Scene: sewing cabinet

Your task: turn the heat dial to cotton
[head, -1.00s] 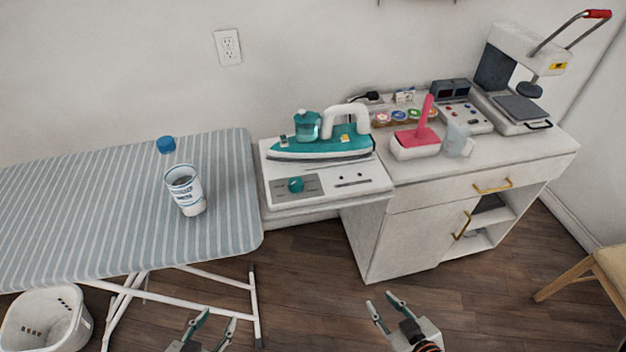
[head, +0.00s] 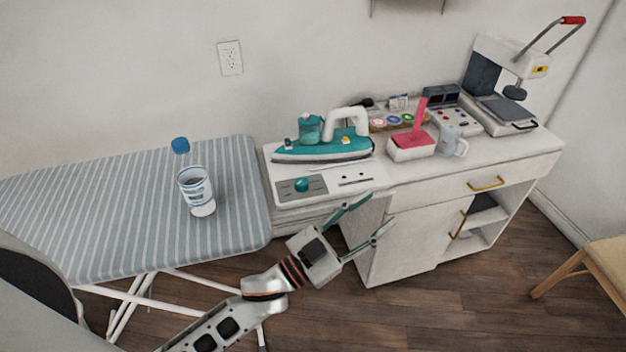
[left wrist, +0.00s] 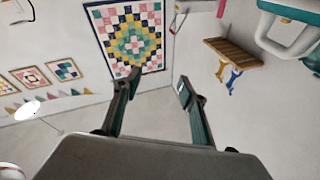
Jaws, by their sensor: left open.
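The heat dial (head: 301,185) is a round teal knob on a grey panel at the front left of the white iron station (head: 330,196). Its markings are too small to read. A teal and white iron (head: 322,147) rests on the station behind the dial. My left gripper (head: 371,219) is open and empty, in front of the cabinet, below and to the right of the dial, apart from it. In the left wrist view its two fingers (left wrist: 157,85) are spread with nothing between them. My right gripper is out of view.
A striped ironing board (head: 110,205) with a blue-capped bottle (head: 195,190) is at left. On the cabinet stand a pink and white box (head: 411,147), a clear jug (head: 451,140) and a heat press (head: 505,110). A wooden chair (head: 600,265) is at right.

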